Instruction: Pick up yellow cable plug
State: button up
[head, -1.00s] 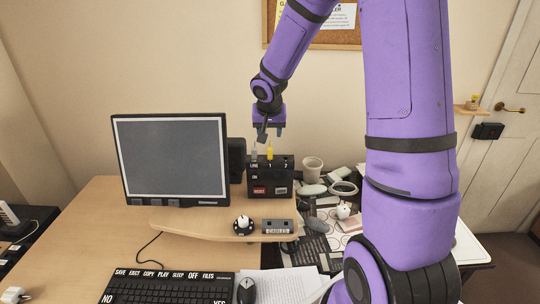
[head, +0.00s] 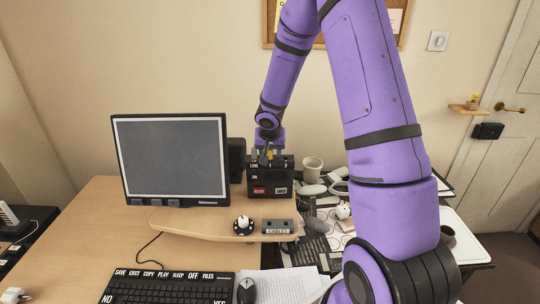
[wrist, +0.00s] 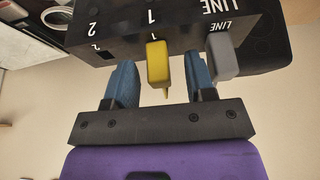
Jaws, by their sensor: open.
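The yellow cable plug (wrist: 157,62) stands in the socket marked 1 on top of the black box (head: 270,178). In the wrist view it sits between my gripper's two blue fingers, with a gap on each side. My gripper (wrist: 162,84) is open around the plug and does not visibly touch it. In the head view my gripper (head: 270,155) is just above the black box, and the plug is mostly hidden by the fingers.
A grey plug (wrist: 222,55) sits in the LINE socket, close beside one finger. A monitor (head: 172,160) stands left of the box. A white cup (head: 312,168) and scattered clutter lie to the right. The keyboard (head: 168,288) is in front.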

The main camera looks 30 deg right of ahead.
jog(key=shift+f, duration=0.1)
grip_shut()
dwell(0.3)
